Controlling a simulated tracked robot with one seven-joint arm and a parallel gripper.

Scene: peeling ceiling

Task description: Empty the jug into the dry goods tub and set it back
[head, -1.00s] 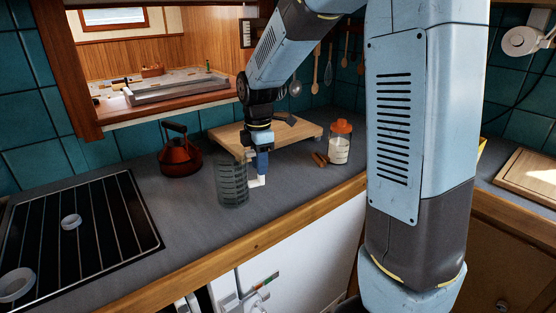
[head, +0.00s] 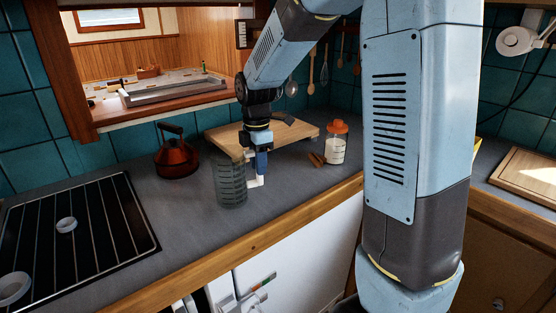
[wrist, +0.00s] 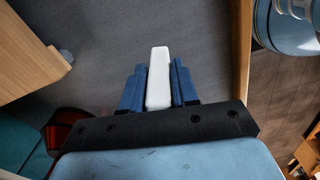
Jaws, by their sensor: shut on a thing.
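A dark, see-through ribbed vessel (head: 231,183), which looks like the jug, is upright over the counter in the head view. A white handle-like bar (head: 257,182) shows at its right side. My gripper (head: 261,165) is shut on this bar, just right of the vessel. In the wrist view the white bar (wrist: 159,75) lies between my blue fingers (wrist: 158,85); the vessel is hidden there. Its contents and whether its base touches the counter cannot be told. A clear jar (head: 335,150) with pale contents and an orange top, possibly the tub, stands to the right.
A wooden board (head: 220,139) lies behind my gripper. A red-brown kettle (head: 177,157) stands at left, beyond a black ribbed panel (head: 90,230) with white rings. Brown sticks (head: 317,159) lie beside the jar. The counter's wooden front edge (head: 250,238) is close; counter between vessel and jar is clear.

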